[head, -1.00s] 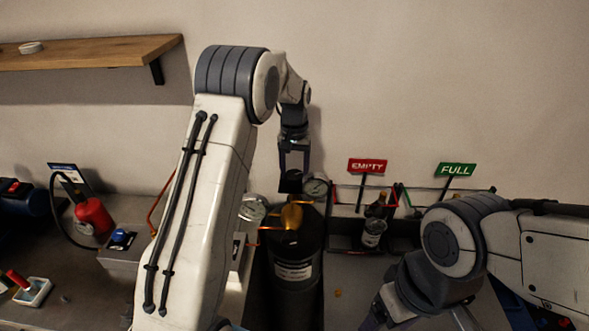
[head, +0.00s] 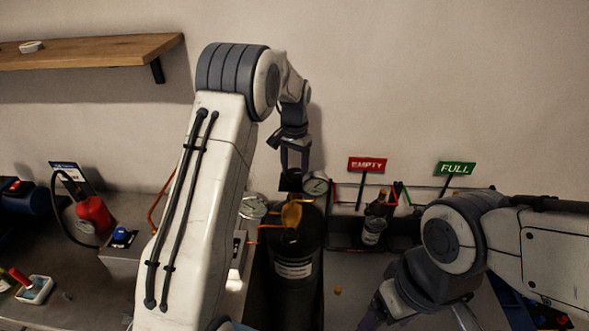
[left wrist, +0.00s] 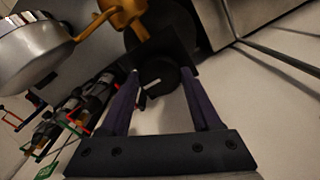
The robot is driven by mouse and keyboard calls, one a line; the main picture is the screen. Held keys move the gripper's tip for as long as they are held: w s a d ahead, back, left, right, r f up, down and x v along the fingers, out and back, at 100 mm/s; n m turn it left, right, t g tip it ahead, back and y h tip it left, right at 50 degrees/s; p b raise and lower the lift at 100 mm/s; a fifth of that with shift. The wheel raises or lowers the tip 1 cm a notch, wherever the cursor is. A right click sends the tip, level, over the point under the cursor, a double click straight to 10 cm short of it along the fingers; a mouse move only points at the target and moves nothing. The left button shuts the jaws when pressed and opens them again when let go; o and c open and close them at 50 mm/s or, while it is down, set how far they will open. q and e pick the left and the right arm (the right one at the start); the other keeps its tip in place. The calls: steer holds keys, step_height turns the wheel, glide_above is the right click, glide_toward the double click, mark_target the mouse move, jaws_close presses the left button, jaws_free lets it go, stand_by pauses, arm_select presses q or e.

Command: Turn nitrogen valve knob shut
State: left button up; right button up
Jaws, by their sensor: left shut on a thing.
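The valve knob is round and black with a white pointer mark; it shows in the left wrist view (left wrist: 158,76), between the fingertips of my left gripper (left wrist: 161,72). In the head view the left gripper (head: 293,165) reaches down to the dark knob (head: 290,182), above and behind the brass valve body (head: 292,214) on the black cylinder (head: 292,275). The left gripper is shut on the knob. My right gripper is only partly in view at the bottom edge of the head view (head: 415,322), away from the knob; its fingertips are cut off.
A round gauge (head: 316,184) sits close to the knob, and another gauge (head: 253,207) is left of the brass body. A red EMPTY sign (head: 366,164) and green FULL sign (head: 455,168) stand at right.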

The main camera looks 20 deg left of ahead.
mark_target(295, 173)
arm_select(q)
steer(key=shift+w, duration=0.1)
steer(key=o, duration=1.4)
steer(key=shift+c, duration=0.2)
step_height(295, 173, up, 11)
steer(key=b, duration=0.2)
steer(key=shift+f, duration=0.2)
steer(key=shift+d, duration=0.1)
